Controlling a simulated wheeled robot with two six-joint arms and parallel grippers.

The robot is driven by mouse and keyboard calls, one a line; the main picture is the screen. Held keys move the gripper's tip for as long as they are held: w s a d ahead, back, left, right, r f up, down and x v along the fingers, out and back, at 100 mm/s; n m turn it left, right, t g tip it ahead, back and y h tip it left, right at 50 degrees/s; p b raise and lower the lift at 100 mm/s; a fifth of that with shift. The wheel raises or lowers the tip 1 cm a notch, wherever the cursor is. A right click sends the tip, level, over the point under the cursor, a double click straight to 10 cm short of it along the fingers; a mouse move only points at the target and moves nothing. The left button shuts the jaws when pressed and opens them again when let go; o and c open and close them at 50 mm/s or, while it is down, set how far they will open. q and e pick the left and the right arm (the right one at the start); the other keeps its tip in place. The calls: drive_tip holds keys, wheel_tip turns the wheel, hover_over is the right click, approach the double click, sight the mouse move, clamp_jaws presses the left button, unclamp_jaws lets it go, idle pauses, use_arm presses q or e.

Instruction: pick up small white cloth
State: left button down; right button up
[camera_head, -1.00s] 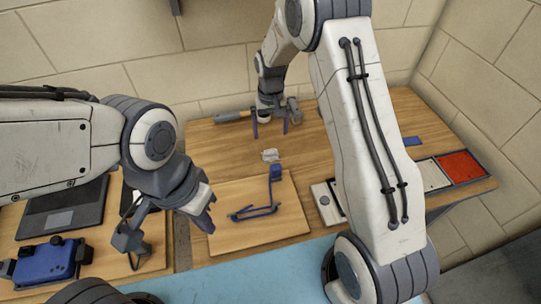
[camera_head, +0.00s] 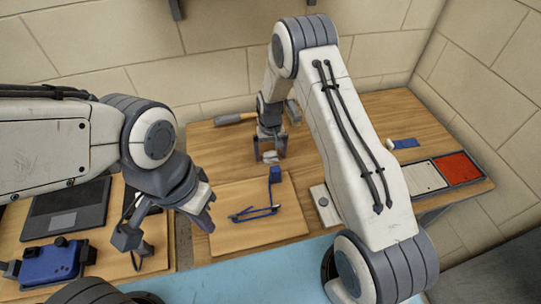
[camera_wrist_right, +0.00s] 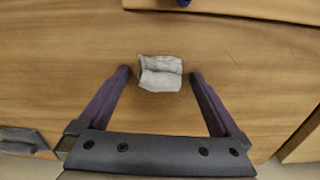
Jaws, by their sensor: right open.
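The small white cloth (camera_wrist_right: 160,73) lies crumpled on the wooden table in the right wrist view, between the fingertips of my right gripper (camera_wrist_right: 160,75). The fingers are spread wide, with a gap on each side of the cloth. In the head view the cloth (camera_head: 270,156) shows between the fingers of my right gripper (camera_head: 270,155) at the back of the table. My left gripper (camera_head: 203,212) hangs at the left, away from the cloth; whether its jaws are apart is not clear.
A wooden board (camera_head: 232,236) with a blue-handled tool (camera_head: 258,212) lies in front of the cloth. A hammer-like tool (camera_head: 235,118) lies behind. A blue device (camera_head: 50,262) and a dark laptop-like item (camera_head: 65,212) are at left. A red-and-white tray (camera_head: 455,169) is at right.

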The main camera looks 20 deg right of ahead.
sight(271, 152)
drive_tip(key=c, duration=1.4)
drive_tip(key=shift+o, duration=0.2)
drive_tip(key=shift+r, duration=0.1)
wheel_tip(271, 152, up, 4)
drive_tip(key=shift+w+r+b, duration=0.1)
drive_tip(key=shift+b, duration=0.45)
drive_tip(key=s+d+r+b, duration=0.1)
drive_tip(key=s+d+r, duration=0.5)
drive_tip(key=d, duration=0.3)
drive_tip(key=shift+s+d+r, duration=0.3)
drive_tip(key=shift+s, duration=0.15)
